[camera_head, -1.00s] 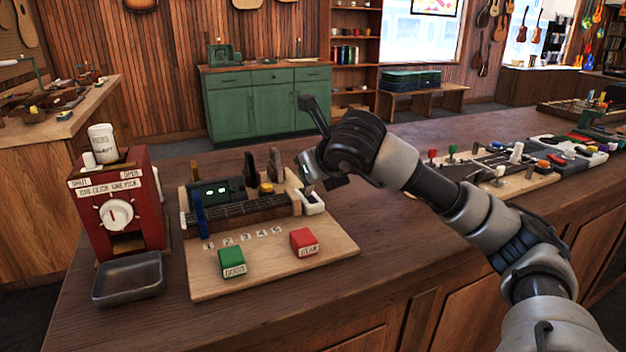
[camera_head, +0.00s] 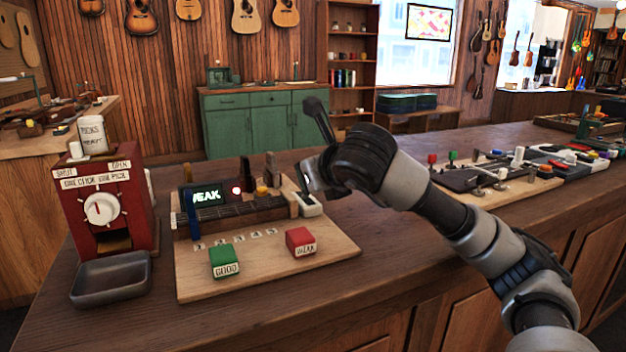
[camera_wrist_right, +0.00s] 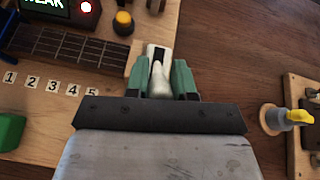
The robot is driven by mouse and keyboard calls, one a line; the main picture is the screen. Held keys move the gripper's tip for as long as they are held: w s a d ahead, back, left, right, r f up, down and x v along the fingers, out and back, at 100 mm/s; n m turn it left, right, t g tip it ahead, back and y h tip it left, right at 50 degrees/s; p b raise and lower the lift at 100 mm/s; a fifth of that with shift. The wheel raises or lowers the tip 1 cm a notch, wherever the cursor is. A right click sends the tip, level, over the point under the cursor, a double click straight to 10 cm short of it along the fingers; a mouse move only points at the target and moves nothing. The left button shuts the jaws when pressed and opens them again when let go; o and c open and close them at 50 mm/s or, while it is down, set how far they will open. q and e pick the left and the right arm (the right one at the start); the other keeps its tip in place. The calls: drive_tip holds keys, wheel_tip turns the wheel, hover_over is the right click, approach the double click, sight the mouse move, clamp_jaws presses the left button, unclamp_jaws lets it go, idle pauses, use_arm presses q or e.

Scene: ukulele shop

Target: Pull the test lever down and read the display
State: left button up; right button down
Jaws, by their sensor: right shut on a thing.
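The test board (camera_head: 270,285) lies on the counter, with a small ukulele neck (camera_head: 235,214) across it. Its dark display (camera_head: 206,196) is lit with white-green letters ending in "EAK"; the first letter is partly covered in the head view. The white test lever (camera_wrist_right: 157,80) sits at the board's right end. My right gripper (camera_wrist_right: 160,84) is shut on it, one green-padded finger on each side. A green button (camera_head: 225,262) reads "GOOD" and a red button (camera_head: 300,241) reads "WEAK".
A red pick dispenser (camera_head: 108,205) with a grey tray (camera_head: 112,279) stands left of the board. Another board (camera_head: 490,177) with tools lies to the right, behind my right arm. The counter front (camera_head: 300,325) is clear.

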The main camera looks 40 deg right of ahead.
idle(0.4)
drive_tip(key=c, duration=1)
unclamp_jaws()
drive_tip(key=shift+o, duration=0.2)
drive_tip(key=v, duration=1.1)
drive_tip(key=shift+f, duration=0.15)
